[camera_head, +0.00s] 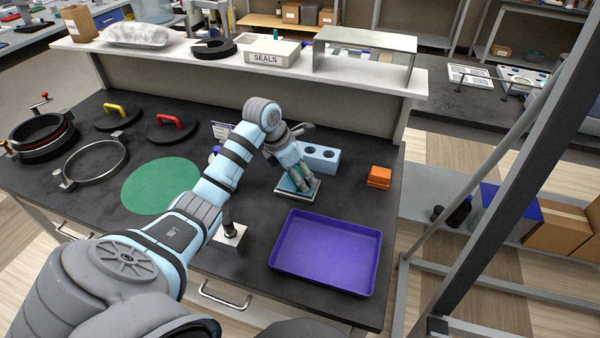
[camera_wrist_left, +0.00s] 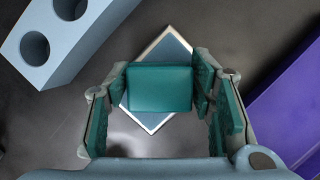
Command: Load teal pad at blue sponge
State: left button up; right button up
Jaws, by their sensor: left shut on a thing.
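My left gripper (camera_head: 296,186) reaches down over the bench and is shut on a teal pad (camera_wrist_left: 160,88), which sits between its fingers in the left wrist view. Right under the pad is a flat blue-grey square with a pale rim (camera_wrist_left: 150,122), turned like a diamond; it also shows in the head view (camera_head: 312,193). I cannot tell whether this square is the blue sponge, or whether the pad touches it. The fingers hide part of both in the head view. My right gripper is not in view.
A light blue block with holes (camera_head: 321,158) stands just behind the gripper. A purple tray (camera_head: 371,238) lies in front to the right, an orange block (camera_head: 379,177) to the right. A green disc (camera_head: 150,187) lies left. A small white base with a dark post (camera_head: 238,236) stands near the front.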

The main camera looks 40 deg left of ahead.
pick_arm(q)
notch_tip(320, 180, up, 7)
jog(key=p, duration=0.6)
jog(key=shift+r, duration=0.1)
dwell(0.4)
